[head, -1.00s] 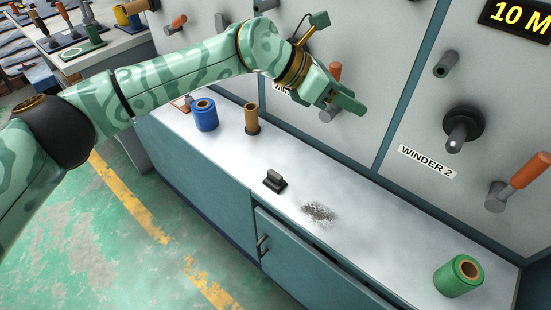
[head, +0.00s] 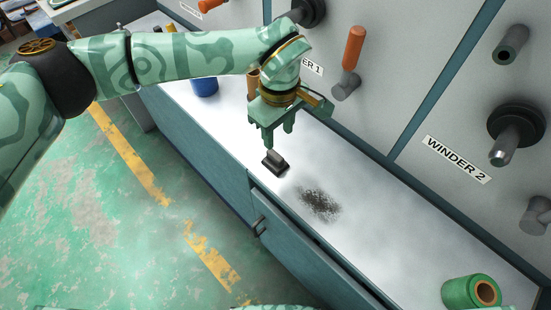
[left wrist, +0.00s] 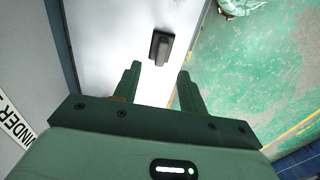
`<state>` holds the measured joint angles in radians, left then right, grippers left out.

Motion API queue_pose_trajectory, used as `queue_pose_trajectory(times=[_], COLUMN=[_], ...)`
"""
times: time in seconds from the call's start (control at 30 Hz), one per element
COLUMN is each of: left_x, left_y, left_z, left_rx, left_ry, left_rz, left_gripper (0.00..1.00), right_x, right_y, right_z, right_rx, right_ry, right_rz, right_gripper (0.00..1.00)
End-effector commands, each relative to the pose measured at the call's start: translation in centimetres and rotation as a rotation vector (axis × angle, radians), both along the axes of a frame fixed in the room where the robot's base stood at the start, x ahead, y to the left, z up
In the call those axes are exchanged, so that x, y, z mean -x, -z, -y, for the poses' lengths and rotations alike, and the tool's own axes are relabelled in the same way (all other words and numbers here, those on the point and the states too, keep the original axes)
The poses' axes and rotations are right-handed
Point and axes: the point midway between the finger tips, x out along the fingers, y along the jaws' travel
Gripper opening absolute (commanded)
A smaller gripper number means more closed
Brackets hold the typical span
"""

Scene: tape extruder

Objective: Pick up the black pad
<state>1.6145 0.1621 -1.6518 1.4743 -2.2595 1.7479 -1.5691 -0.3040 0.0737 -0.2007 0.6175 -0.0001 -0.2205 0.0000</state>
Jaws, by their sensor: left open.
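The black pad (head: 275,163) is a small dark block with a raised grip on top. It sits on the white counter near its front edge. It also shows in the left wrist view (left wrist: 160,46), beyond the fingertips. My left gripper (head: 271,140) points down above the pad and just behind it in the head view. Its fingers are apart and empty, and in the left wrist view (left wrist: 159,72) the pad lies ahead of the gap between them. No contact with the pad shows. My right gripper is not in view.
A dark speckled smudge (head: 319,204) lies on the counter right of the pad. A green roll (head: 466,292) stands at the right, and a blue roll (head: 204,86) and a brown roll (head: 252,84) stand behind my left arm. Winder shafts jut from the back panel.

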Motion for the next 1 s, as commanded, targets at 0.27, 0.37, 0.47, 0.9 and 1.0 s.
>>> queue_pose_trajectory(times=[0.27,0.37,0.47,0.9,1.0], left_x=[0.0,-0.1,-0.1,-0.2,-0.2], left_y=[4.6,5.4,7.2,9.8,9.8], left_z=[0.0,-0.1,-0.4,-0.6,-0.6], left_rx=[0.003,0.003,0.003,0.003,0.003], left_ry=[-0.002,-0.002,-0.002,-0.004,-0.004], left_rz=[-0.001,-0.001,-0.006,0.001,0.001], left_gripper=[0.42,0.42,0.42,0.42,0.22], right_x=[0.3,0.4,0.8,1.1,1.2], right_y=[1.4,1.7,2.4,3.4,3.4], right_z=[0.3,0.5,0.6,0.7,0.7], right_rx=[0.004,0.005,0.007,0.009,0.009], right_ry=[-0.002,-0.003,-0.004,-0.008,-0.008], right_rz=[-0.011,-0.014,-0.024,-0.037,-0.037], right_gripper=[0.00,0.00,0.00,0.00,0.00])
